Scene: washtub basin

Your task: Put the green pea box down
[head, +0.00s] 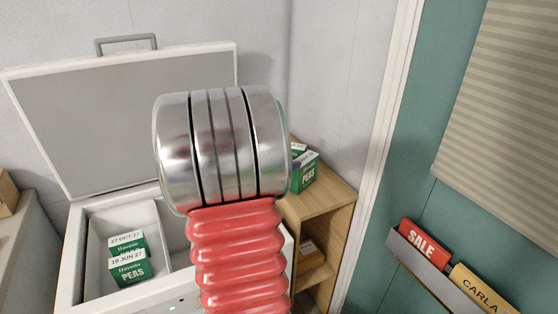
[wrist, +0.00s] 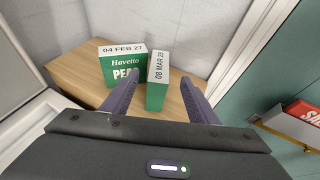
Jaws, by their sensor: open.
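My gripper (wrist: 159,82) is open over the wooden shelf top in the wrist view. A green pea box with a white top dated 08 MAR (wrist: 157,95) stands upright between the two purple fingers, with gaps visible on both sides. It appears to rest on the shelf. A second green pea box, dated 04 FEB 27 (wrist: 119,66), stands just left of it, close to the left fingertip. In the head view a green pea box (head: 306,172) shows on the shelf, partly hidden by my arm, which also hides most of the gripper.
The wooden shelf unit (head: 325,200) stands in the corner by a white door frame. Left of it an open chest freezer (head: 75,250) holds two pea boxes (head: 130,268), dated 27 OCT and 19 JUN. A wall rack with a red SALE card (head: 424,245) is at right.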

